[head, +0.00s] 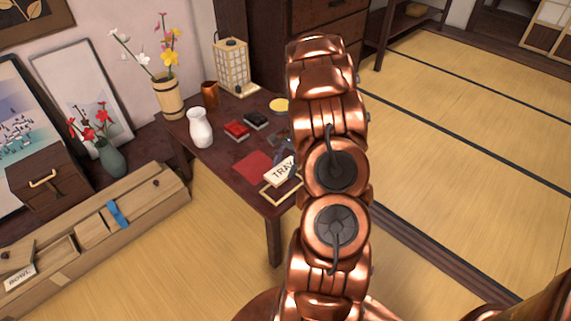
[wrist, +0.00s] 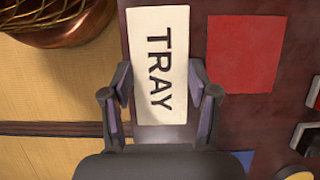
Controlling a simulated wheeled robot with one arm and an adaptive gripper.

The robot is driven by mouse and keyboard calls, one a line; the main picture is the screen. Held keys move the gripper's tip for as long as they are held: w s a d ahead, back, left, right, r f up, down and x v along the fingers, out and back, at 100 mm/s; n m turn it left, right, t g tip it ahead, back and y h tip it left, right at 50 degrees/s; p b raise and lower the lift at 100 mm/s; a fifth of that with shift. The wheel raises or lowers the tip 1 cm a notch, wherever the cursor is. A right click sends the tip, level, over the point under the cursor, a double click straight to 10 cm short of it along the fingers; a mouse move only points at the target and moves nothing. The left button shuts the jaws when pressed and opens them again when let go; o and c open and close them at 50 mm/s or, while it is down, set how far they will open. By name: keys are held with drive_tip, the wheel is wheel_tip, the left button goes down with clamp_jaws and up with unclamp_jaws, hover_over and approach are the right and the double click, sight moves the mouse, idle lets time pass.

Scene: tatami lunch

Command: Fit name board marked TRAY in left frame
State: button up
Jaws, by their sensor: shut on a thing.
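The cream name board marked TRAY (head: 278,173) is held above the near end of the dark table, and it fills the middle of the wrist view (wrist: 160,60). My gripper (wrist: 161,85) is shut on the board by its long edges, one finger on each side. In the head view my arm hides most of the gripper. A thin light-wood frame (head: 272,198) lies at the table's near corner, just below the board. Its right part is hidden behind my arm, and I cannot see it in the wrist view. No second frame shows.
A red square (head: 252,166) lies beside the board. A white vase (head: 200,128), red and black blocks (head: 237,129) and a lantern (head: 232,65) stand farther back. A long wooden box (head: 150,198) with a BOWL board (head: 18,279) is at left. Open tatami lies right.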

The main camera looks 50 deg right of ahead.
drive_tip(key=b, duration=0.2)
hover_over(281, 189)
drive_tip(key=d, duration=0.2)
drive_tip(key=shift+f, duration=2.95)
drive_tip(key=shift+a+p, duration=0.15)
drive_tip(key=shift+p, duration=0.5)
drive_tip(key=shift+f, duration=0.4)
drive_tip(key=o, duration=1.2)
drive_tip(key=v, duration=1.2)
